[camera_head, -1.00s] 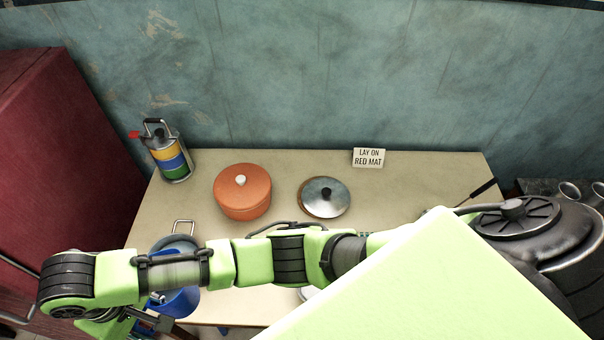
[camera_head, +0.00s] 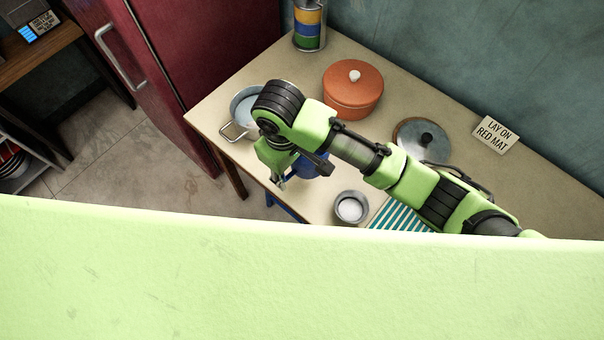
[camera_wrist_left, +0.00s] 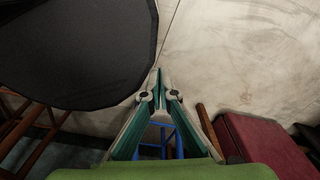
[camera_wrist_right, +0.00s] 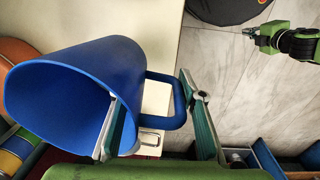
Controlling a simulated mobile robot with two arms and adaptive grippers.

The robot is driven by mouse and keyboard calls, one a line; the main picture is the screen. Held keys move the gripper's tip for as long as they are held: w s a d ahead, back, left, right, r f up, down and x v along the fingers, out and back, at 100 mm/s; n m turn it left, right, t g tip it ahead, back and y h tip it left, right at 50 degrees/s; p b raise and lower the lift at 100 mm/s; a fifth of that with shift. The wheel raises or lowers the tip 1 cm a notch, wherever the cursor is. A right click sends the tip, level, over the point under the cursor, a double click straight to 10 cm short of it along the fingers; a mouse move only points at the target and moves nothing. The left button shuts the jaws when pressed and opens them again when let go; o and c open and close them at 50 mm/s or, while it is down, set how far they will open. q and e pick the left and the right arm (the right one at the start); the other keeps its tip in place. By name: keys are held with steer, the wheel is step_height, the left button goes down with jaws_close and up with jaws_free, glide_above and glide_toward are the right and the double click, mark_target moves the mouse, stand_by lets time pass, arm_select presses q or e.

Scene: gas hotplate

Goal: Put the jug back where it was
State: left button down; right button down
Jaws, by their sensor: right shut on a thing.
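The blue jug (camera_head: 314,166) is at the front edge of the table in the head view, partly hidden behind my right arm. My right gripper (camera_head: 280,182) is there beside it. In the right wrist view the jug (camera_wrist_right: 70,85) lies tilted across the picture with its open mouth to the lower left. Its loop handle (camera_wrist_right: 178,112) is between the fingers of my right gripper (camera_wrist_right: 150,95), which is shut on it. Whether the jug touches the table is hidden. My left gripper (camera_wrist_left: 157,82) is shut and empty in the left wrist view, over the floor.
On the table (camera_head: 460,185) are a grey pot (camera_head: 240,128), an orange lidded pot (camera_head: 352,95), a metal lid (camera_head: 408,137), a small metal pot (camera_head: 351,208), a striped cloth (camera_head: 392,218), a striped canister (camera_head: 309,30) and a sign (camera_head: 492,134). A red fridge (camera_head: 200,50) stands at the left.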

mark_target(300, 175)
steer(key=f, duration=0.1)
steer(key=w+d+f, duration=0.1)
steer(key=d+f, duration=0.1)
steer(key=shift+w+f, duration=0.15)
steer(key=shift+w, duration=0.25)
steer(key=shift+w+d+f, duration=0.15)
steer(key=shift+f, duration=1.65)
steer(key=c, duration=1.3)
jaws_free()
steer(key=r, duration=1.2)
steer(key=shift+s, duration=0.25)
